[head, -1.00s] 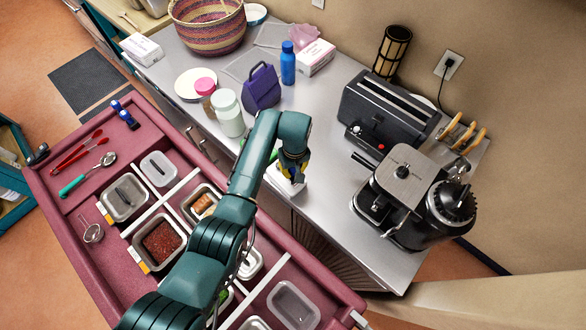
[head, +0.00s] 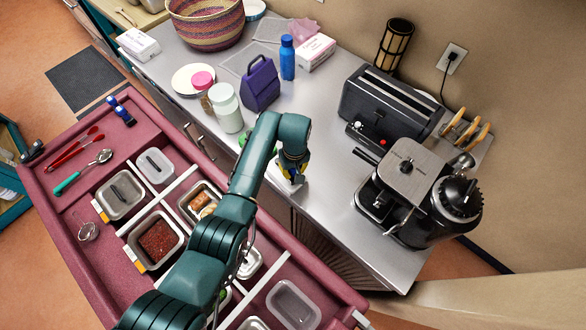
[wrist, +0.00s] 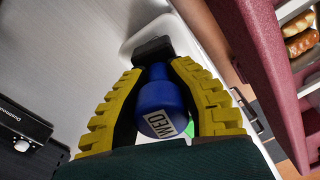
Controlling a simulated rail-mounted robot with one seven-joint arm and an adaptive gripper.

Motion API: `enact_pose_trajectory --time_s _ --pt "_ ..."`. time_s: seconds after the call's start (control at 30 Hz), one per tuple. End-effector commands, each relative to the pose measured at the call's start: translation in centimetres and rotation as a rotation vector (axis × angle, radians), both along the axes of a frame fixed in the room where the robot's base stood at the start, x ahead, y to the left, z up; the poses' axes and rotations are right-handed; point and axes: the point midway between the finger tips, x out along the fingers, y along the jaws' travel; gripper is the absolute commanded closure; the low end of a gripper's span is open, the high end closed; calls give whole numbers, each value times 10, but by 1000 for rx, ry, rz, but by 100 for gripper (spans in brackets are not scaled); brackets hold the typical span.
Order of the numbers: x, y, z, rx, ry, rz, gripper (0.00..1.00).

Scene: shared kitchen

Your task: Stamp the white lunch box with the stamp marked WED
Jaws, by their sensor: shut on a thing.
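My gripper (wrist: 160,110) is shut on a blue stamp (wrist: 158,98), with yellow ribbed fingers on both sides of it. The stamp's round end faces the wrist camera and carries a white label reading WED. Its dark base (wrist: 152,50) points away, over the white lunch box (wrist: 178,30). I cannot tell whether base and box touch. In the head view my gripper (head: 292,170) points down at the counter's front edge. The white box (head: 286,186) shows only in part beneath it. The stamp is hidden there.
Other blue stamps (head: 122,113) stand on the maroon cart (head: 75,225). On the counter, a purple lunch bag (head: 260,84), jars (head: 226,108) and a blue bottle (head: 287,58) stand behind the arm. A coffee machine (head: 405,180) and toaster (head: 392,105) are to the right.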

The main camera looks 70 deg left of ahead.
Motion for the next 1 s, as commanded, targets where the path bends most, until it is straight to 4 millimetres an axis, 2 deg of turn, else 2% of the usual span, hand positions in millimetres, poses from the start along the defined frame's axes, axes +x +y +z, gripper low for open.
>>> enact_pose_trajectory --time_s 1.0 --pt "0 0 -7 1 -1 0 100"
